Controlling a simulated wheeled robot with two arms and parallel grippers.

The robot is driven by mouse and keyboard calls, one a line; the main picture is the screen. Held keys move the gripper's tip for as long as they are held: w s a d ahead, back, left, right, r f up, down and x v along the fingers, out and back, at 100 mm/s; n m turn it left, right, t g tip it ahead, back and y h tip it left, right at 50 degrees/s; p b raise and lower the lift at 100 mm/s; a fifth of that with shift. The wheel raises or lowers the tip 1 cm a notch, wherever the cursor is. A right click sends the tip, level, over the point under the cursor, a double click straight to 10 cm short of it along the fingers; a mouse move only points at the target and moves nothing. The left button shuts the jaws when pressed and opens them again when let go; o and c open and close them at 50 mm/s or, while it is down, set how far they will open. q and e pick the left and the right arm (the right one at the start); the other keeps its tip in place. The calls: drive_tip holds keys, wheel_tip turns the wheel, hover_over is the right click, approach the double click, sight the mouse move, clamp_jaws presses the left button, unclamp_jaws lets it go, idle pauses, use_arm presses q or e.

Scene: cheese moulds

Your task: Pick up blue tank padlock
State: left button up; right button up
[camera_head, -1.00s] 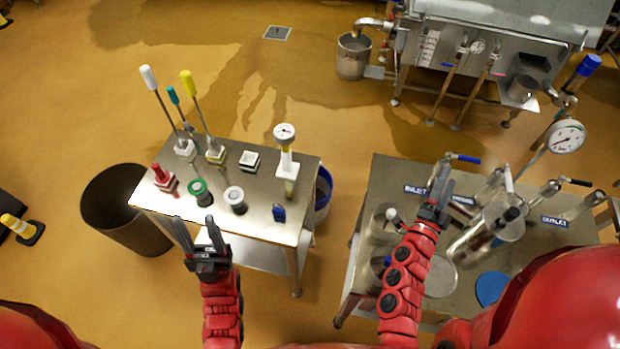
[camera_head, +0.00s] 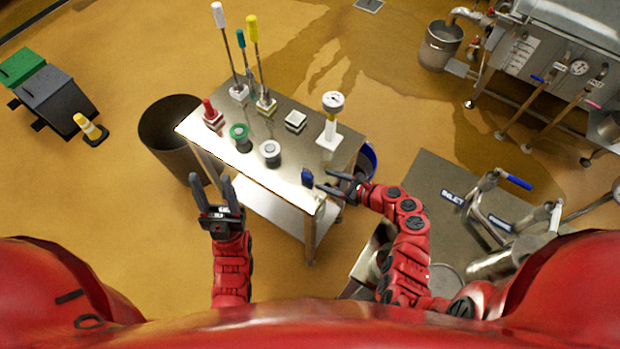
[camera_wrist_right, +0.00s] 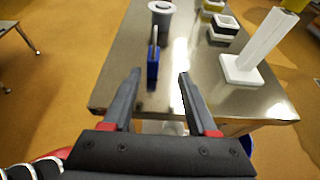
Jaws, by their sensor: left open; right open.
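The blue padlock (camera_head: 307,178) stands near the front right edge of the steel cart top (camera_head: 285,160). In the right wrist view the blue padlock (camera_wrist_right: 153,70) stands ahead of the fingers, between their lines, with its shackle up. My right gripper (camera_head: 325,180) is open and empty, just right of the padlock and apart from it; it also shows in the right wrist view (camera_wrist_right: 158,88). My left gripper (camera_head: 208,188) is open and empty in front of the cart's left side.
Near the padlock stand a grey-white round item (camera_head: 270,152), a green round item (camera_head: 240,136) and a white gauge stand (camera_head: 331,120). Several brushes stand at the back.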

sight(313, 178)
drive_tip(key=b+x, duration=0.1)
drive_tip(key=x, duration=0.1)
drive_tip(key=b+x, duration=0.1)
drive_tip(key=x, duration=0.1)
drive_tip(key=s+b+x, duration=0.1)
drive_tip(key=x, duration=0.2)
drive_tip(key=shift+a+b, duration=0.25)
drive_tip(key=shift+b, duration=0.15)
drive_tip(key=shift+w+a, duration=0.2)
drive_tip(key=shift+a, duration=0.05)
drive_tip(key=shift+c, duration=0.3)
clamp_jaws()
